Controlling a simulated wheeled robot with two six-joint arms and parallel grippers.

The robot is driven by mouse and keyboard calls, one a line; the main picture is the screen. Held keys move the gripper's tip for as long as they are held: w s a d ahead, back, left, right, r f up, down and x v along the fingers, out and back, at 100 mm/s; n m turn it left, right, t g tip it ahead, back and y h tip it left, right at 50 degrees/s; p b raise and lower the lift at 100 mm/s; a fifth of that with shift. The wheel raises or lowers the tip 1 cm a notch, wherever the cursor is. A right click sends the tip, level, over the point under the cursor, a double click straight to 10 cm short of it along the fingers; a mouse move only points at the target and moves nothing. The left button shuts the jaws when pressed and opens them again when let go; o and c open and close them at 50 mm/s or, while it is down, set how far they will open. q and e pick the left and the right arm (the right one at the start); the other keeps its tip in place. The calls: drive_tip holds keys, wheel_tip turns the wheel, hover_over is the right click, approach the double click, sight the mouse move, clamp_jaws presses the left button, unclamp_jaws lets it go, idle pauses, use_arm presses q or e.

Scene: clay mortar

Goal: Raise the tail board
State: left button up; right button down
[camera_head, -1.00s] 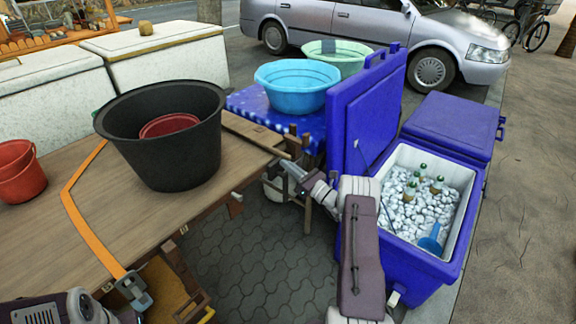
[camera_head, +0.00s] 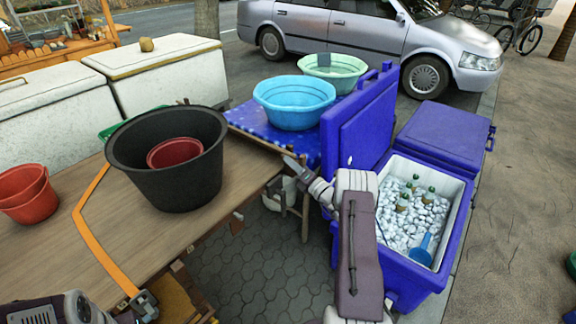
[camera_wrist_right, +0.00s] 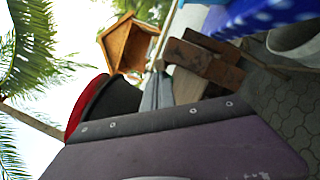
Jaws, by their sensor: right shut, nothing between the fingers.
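A wooden cart bed (camera_head: 70,240) fills the left of the head view. A narrow plank edge (camera_head: 252,141) runs along its far right end, behind the black tub. I cannot tell for sure which piece is the tail board; much of that end is hidden. My right gripper (camera_head: 289,163) is shut and empty, its tips close to the bed's right corner. Contact cannot be told. In the right wrist view its grey fingers (camera_wrist_right: 158,92) lie beside brown wooden pieces (camera_wrist_right: 205,62).
A black tub (camera_head: 180,170) with a red bowl (camera_head: 175,152) stands on the bed. An orange strap (camera_head: 92,240) crosses it. A blue cooler (camera_head: 395,275) of ice stands right of my right arm. A blue basin (camera_head: 293,103) is behind.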

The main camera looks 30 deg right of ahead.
drive_tip(key=shift+w+d+r+m+h+p, duration=0.25)
drive_tip(key=shift+d+r+m, duration=0.2)
drive_tip(key=shift+m, duration=0.25)
drive_tip(key=shift+w+d+r+m+h+p, duration=0.15)
drive_tip(key=shift+d+r+m+p, duration=0.25)
drive_tip(key=shift+m, duration=0.3)
drive_tip(key=shift+s+d+f, duration=0.1)
drive_tip(key=shift+f, duration=0.1)
